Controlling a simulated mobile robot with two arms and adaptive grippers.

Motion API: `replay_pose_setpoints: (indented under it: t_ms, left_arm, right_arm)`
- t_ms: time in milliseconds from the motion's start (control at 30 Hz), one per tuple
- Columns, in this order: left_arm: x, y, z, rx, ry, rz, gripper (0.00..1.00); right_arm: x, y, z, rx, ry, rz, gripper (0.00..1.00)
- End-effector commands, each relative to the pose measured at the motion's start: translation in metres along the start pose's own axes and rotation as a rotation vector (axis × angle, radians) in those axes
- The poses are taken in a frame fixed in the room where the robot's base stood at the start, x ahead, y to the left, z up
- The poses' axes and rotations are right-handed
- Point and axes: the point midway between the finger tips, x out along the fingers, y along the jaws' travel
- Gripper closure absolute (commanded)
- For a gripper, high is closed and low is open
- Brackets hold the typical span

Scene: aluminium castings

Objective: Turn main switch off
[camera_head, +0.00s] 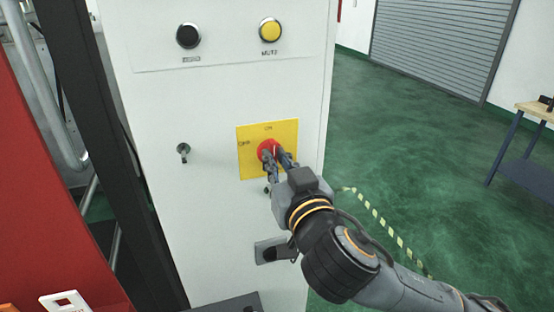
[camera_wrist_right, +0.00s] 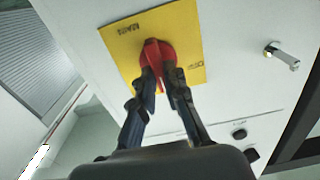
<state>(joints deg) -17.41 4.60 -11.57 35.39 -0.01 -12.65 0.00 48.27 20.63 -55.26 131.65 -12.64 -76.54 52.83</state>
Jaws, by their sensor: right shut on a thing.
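The main switch is a red rotary knob (camera_head: 266,148) on a yellow plate (camera_head: 250,167) on the front of a white cabinet. The plate has the words ON at its top and OFF at its left. My right gripper (camera_head: 273,158) is shut on the red knob. In the right wrist view, the two fingers of the gripper (camera_wrist_right: 160,80) press on either side of the knob's red handle (camera_wrist_right: 157,52). The fingers and arm hide part of the knob and plate in the head view. My left gripper is not in view.
Above the plate are a black button (camera_head: 188,36) and a yellow button (camera_head: 270,30). A small key lock (camera_head: 183,149) sits left of the plate, and a latch (camera_head: 270,252) below it. A workbench (camera_head: 538,112) stands at right, with open green floor between.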

Motion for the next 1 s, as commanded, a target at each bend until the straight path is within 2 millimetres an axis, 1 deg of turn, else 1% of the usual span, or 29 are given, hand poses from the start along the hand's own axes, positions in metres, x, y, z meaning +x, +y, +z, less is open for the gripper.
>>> replay_pose_setpoints:
  t_ms: [267, 467, 667, 1000]
  left_arm:
    - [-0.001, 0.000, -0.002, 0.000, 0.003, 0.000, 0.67]
    - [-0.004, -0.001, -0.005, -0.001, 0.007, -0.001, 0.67]
    - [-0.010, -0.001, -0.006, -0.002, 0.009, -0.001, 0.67]
    - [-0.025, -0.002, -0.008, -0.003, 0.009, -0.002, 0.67]
  right_arm:
    - [0.001, 0.001, 0.001, -0.015, -0.002, 0.002, 1.00]
    - [0.001, 0.000, 0.000, -0.088, -0.003, 0.003, 1.00]
    - [0.001, -0.001, 0.000, -0.233, -0.004, 0.003, 1.00]
    - [0.001, -0.003, 0.000, -0.554, -0.005, 0.001, 1.00]
